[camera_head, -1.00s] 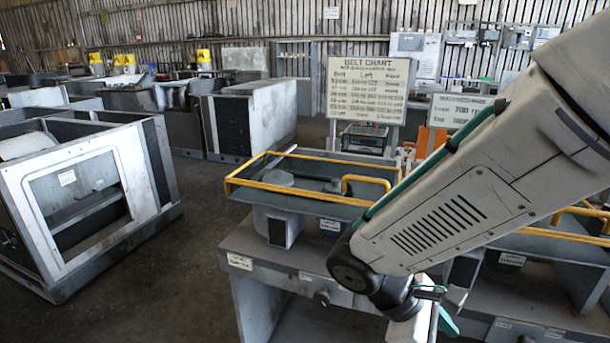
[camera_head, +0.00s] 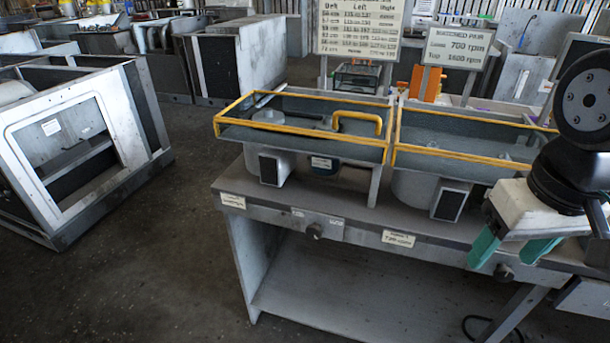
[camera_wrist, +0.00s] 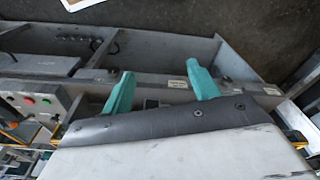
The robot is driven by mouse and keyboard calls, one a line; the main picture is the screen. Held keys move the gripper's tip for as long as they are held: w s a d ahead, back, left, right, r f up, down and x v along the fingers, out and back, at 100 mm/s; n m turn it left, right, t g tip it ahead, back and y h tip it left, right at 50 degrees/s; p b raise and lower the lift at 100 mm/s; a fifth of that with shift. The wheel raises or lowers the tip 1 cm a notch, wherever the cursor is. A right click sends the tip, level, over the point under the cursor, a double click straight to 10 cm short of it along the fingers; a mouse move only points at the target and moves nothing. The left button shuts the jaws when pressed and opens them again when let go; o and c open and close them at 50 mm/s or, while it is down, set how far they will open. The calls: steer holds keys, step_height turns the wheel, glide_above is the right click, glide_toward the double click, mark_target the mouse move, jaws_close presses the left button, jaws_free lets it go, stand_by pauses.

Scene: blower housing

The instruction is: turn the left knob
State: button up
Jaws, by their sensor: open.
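The left knob (camera_head: 313,231) is a small dark round knob on the front edge of the grey workbench (camera_head: 345,225), beside pale labels. A second, right knob (camera_head: 503,272) sits further right on the same edge. My gripper (camera_head: 501,262) has two teal fingers spread apart with nothing between them. In the head view it appears just above the right knob, well to the right of the left knob. The wrist view shows the open gripper (camera_wrist: 160,69) over grey bench panels; I cannot make out either knob there.
Two yellow-railed trays with blower housings stand on the bench; a yellow handle (camera_head: 358,122) rises from the left one. A belt chart board (camera_head: 360,28) stands behind. A grey open-framed cabinet (camera_head: 85,145) is at left. The floor between it and the bench is clear.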

steer(key=n+t+h, duration=0.6)
steer(key=n+t, duration=1)
steer(key=n, duration=1.5)
glide_toward(313, 235)
steer(key=x, duration=0.8)
steer(key=shift+w, duration=0.15)
steer(key=c, duration=1)
